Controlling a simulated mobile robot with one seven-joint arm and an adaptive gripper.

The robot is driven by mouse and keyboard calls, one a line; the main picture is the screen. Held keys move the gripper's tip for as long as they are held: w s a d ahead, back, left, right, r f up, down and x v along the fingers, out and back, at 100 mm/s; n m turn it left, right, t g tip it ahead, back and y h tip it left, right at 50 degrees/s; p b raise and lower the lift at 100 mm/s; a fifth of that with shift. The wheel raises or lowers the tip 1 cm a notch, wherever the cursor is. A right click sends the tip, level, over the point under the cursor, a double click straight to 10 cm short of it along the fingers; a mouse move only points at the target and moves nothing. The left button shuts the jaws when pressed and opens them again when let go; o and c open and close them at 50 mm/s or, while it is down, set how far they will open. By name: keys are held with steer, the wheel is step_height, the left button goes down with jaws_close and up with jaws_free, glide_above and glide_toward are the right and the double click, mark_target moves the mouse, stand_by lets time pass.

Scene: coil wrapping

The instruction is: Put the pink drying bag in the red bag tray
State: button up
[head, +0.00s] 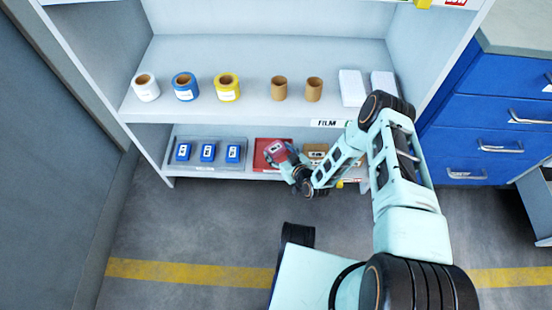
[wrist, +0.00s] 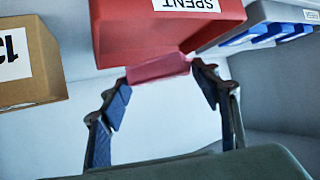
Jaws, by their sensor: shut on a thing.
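The pink drying bag (wrist: 158,68) is pinched between the two fingertips of my gripper (wrist: 160,80) in the wrist view. In the head view the bag (head: 276,148), reddish pink with a pale label, is at my gripper (head: 288,161). The red bag tray (head: 260,158) is on the lower shelf, and the bag overlaps its right part in this view. In the wrist view the tray's red wall (wrist: 165,38), labelled SPENT, is right beyond the bag. I cannot tell whether the bag touches the tray. The tray's inside is mostly hidden.
A grey tray (head: 179,164) with blue packs stands left of the red tray. A brown box (wrist: 30,65) stands on the other side. The upper shelf (head: 255,62), with rolls, tubes and white boxes, is overhead. Blue drawers (head: 490,118) stand at the right.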

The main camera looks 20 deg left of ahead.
mark_target(276, 160)
steer(key=shift+a+f, duration=0.4)
steer(key=shift+f, duration=0.1)
steer(key=shift+w+a+f+b, duration=0.15)
steer(key=shift+f+b, duration=0.75)
steer(key=shift+f, duration=0.7)
steer(key=shift+f, duration=0.1)
steer(key=o, duration=1.1)
